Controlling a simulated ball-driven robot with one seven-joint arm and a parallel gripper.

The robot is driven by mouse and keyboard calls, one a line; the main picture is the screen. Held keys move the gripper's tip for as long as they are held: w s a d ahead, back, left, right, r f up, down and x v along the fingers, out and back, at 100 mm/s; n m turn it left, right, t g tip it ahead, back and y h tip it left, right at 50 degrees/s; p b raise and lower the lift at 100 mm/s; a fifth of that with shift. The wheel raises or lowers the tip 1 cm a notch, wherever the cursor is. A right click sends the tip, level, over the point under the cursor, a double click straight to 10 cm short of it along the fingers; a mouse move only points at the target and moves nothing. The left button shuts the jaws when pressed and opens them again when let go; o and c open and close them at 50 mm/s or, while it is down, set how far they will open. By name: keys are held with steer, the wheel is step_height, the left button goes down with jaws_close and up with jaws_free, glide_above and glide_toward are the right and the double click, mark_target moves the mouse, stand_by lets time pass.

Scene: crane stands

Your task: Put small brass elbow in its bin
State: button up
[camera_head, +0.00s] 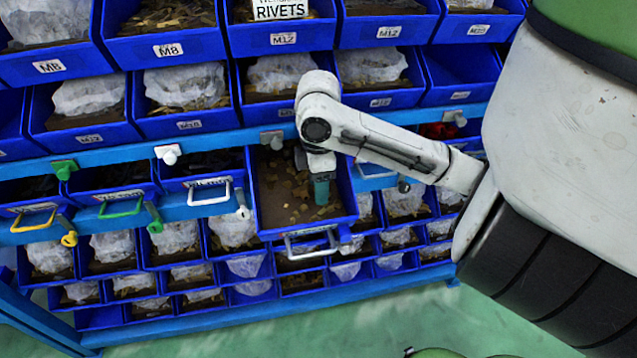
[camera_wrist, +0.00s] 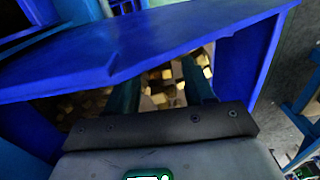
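My gripper (camera_head: 321,192) is at the end of the white arm, pointing down into a pulled-out blue drawer bin (camera_head: 262,236) in the middle of the rack. In the wrist view my gripper (camera_wrist: 160,78) shows two dark teal fingers set apart, with a gap between them. Brass-coloured pieces (camera_wrist: 160,98) lie below and between the fingers, inside the blue bin (camera_wrist: 150,50), whose near wall hides part of the fingers. I cannot pick out the small brass elbow for certain among the pieces, and nothing is clearly held.
Blue bins with bagged parts (camera_head: 188,88) fill the rack above and below. A "RIVETS" sign (camera_head: 280,8) stands at the top. Drawers with yellow, green and white handles (camera_head: 208,196) are left of the open one. Green floor (camera_head: 250,335) is clear in front.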

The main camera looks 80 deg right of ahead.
step_height(320, 180, up, 12)
steer(key=p, duration=0.2)
steer(key=shift+r, duration=0.15)
stand_by(0.4)
steer(key=shift+c, duration=0.3)
stand_by(0.9)
